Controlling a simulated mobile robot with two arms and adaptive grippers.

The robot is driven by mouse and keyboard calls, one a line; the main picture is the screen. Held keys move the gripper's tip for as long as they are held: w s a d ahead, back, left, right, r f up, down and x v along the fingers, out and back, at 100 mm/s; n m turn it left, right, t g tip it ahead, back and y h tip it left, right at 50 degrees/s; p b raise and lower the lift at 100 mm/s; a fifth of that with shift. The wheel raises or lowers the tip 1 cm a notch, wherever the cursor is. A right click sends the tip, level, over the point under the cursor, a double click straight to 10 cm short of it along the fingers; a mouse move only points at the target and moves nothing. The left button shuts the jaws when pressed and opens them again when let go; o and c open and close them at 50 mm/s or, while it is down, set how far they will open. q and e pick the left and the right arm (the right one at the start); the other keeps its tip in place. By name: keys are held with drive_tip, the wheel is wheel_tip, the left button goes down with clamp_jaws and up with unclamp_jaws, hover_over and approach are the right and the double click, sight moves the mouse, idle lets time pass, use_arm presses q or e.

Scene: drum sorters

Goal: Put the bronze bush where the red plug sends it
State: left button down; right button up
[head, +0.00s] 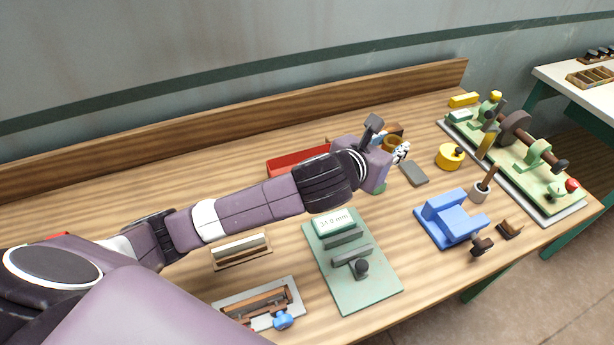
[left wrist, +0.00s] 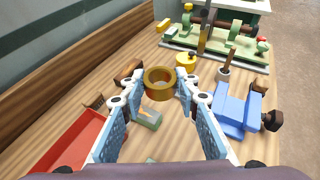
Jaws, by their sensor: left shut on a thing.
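The bronze bush (left wrist: 160,80) is a short, thick gold-brown ring, held between the fingertips of my left gripper (left wrist: 157,87). In the head view the bush (head: 393,142) shows just beyond my left gripper (head: 401,152), above the table's back half. A small red piece (head: 572,185), which may be the red plug, sits at the near right end of the green shaft fixture (head: 540,178). A red tray (head: 284,163) lies behind my left forearm; its right part is hidden in the head view. My right gripper is out of view.
A yellow round part (head: 449,157), a blue vise-like block (head: 450,222) and a grey cup with a brown handle (head: 480,191) stand right of the gripper. A green gauge plate (head: 365,290) with a display lies in front. A wooden backboard (head: 230,130) closes the rear.

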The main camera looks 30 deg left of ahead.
sight(385, 139)
use_arm(q)
drive_tip(key=w+m+h, duration=0.1)
drive_tip(key=w+a+f+m+h, duration=0.1)
drive_tip(key=shift+w+a+m+g+h, duration=0.2)
drive_tip(key=shift+w+m+g+h, duration=0.1)
drive_tip(key=shift+g+h, duration=0.1)
drive_tip(key=s+a+m+g+h+p, duration=0.1)
drive_tip(key=s+a+m+g+h, duration=0.15)
drive_tip(key=a, duration=1.65)
drive_tip(key=shift+m+h, duration=0.25)
drive_tip(key=shift+h, duration=0.2)
drive_tip(key=f, duration=1.4)
drive_tip(key=shift+w+a, duration=0.25)
drive_tip(key=shift+w, duration=0.15)
drive_tip(key=shift+f, duration=2.35)
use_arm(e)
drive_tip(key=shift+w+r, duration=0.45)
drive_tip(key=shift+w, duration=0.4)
